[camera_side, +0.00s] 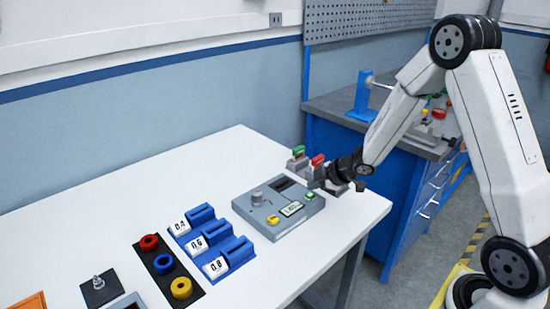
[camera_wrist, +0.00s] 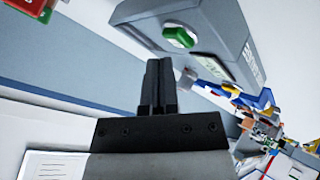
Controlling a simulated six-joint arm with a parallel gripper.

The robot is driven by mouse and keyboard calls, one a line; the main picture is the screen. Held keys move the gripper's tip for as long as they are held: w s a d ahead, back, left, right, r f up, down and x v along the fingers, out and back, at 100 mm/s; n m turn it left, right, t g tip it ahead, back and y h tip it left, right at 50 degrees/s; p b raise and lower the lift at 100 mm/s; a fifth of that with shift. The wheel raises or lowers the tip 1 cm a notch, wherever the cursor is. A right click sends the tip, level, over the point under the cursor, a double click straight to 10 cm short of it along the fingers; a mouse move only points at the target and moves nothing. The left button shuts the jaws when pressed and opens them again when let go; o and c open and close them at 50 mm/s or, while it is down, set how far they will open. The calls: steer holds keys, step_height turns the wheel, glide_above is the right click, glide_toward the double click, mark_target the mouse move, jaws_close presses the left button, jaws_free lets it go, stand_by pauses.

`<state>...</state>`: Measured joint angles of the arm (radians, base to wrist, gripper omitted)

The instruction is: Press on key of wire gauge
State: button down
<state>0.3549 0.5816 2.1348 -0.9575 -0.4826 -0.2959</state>
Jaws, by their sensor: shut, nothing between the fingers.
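The wire gauge (camera_side: 240,205) appears to be the grey box on the white table, with a small lit display (camera_side: 291,209) and a round grey knob on top. A yellow key (camera_side: 273,219) sits left of the display and a small greenish key (camera_side: 310,195) right of it. In the wrist view, a green key (camera_wrist: 180,37) stands out on a grey casing beside a display (camera_wrist: 214,68). My gripper (camera_side: 324,183) is at the box's right end, low, with its tips partly unclear. In the wrist view its fingers (camera_wrist: 159,66) are shut and empty, apart from the green key.
Red-topped (camera_side: 318,160) and green-topped (camera_side: 298,150) blocks stand behind the box, close to my gripper. Blue holders (camera_side: 240,250) with number tags and a black strip (camera_side: 154,262) with coloured rings lie to the left. The table's right edge is near.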

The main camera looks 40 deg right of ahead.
mark_target(313, 196)
steer(key=shift+f, duration=0.85)
stand_by(1.4)
steer(key=shift+r, duration=0.1)
stand_by(0.3)
steer(key=shift+r, duration=0.75)
steer(key=shift+r, duration=0.1)
steer(key=shift+r, duration=2.4)
steer(key=shift+s+a, duration=0.1)
